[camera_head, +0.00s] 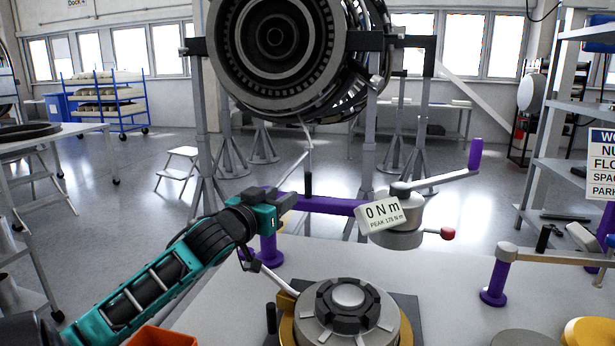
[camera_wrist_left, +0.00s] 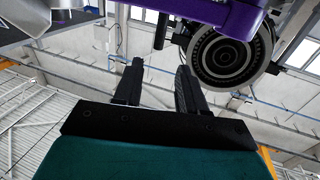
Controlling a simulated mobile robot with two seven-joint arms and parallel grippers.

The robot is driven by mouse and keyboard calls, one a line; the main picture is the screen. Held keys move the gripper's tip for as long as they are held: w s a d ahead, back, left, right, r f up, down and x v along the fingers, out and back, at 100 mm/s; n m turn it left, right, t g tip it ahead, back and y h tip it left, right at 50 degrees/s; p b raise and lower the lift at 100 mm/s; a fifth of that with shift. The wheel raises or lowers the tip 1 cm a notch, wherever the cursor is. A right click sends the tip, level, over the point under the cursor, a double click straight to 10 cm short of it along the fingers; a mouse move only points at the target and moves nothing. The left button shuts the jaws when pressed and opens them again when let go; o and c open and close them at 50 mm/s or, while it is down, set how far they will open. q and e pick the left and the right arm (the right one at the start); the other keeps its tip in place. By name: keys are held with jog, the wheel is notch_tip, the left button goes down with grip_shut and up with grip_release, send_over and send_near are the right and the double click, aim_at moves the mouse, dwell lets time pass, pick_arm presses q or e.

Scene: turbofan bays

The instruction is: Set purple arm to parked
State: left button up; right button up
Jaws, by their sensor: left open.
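The purple arm (camera_head: 325,204) is a level bar on a purple post (camera_head: 268,248) at the back of the bench. A black peg (camera_head: 308,184) stands up from it. Its right end carries a grey unit with a display (camera_head: 382,213) reading 0 Nm, a crank with a purple handle (camera_head: 475,154) and a red knob. My left gripper (camera_head: 284,197) is beside the bar's left part, short of the peg. In the left wrist view its two black fingers (camera_wrist_left: 158,72) are apart with nothing between them, and the purple arm (camera_wrist_left: 215,12) crosses above. My right gripper is not in view.
A grey round fixture (camera_head: 348,310) with a black star-shaped top stands on the bench in front. A second purple post (camera_head: 494,285) with a beige arm stands at right. An orange bin (camera_head: 160,337) is at lower left. The engine (camera_head: 275,45) hangs behind.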

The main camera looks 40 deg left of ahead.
aim_at(306, 180)
pick_arm(q)
jog(key=shift+p+x, duration=0.55)
jog(key=shift+x, duration=5.75)
jog(key=shift+d+r, duration=0.1)
grip_shut()
jog(key=shift+w, duration=0.1)
